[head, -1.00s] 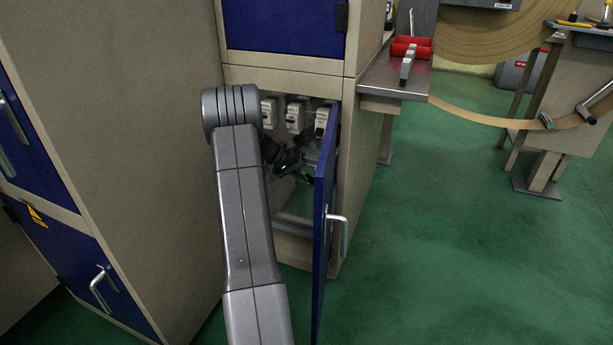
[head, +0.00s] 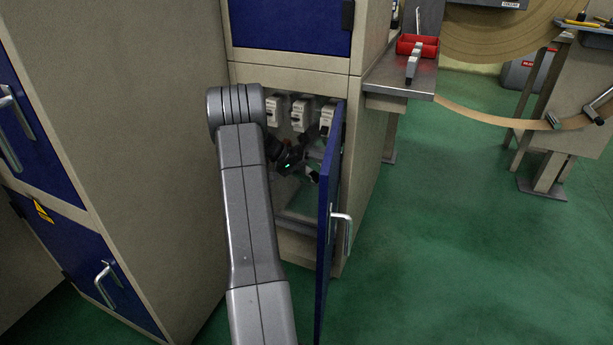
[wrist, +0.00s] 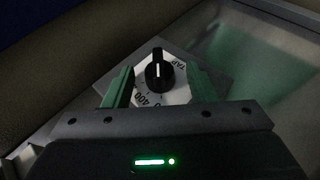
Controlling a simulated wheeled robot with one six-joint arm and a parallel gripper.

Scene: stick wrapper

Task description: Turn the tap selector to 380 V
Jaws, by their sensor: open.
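The tap selector (wrist: 158,72) is a black round knob with a white pointer line, on a white dial plate (wrist: 183,94) marked "TAP" and "400" in the wrist view. Other dial figures are partly hidden by my gripper. My gripper (wrist: 160,88) is open, with one green finger on each side of the knob and a visible gap at each side. In the head view my gripper (head: 298,165) is inside the open cabinet, partly hidden by my arm and the door. The knob cannot be made out there.
The blue cabinet door (head: 330,215) stands open just right of my arm. White switch units (head: 299,115) line the cabinet's back wall above my gripper. A metal shelf (head: 402,82) with a red bin (head: 417,46) juts out at right.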

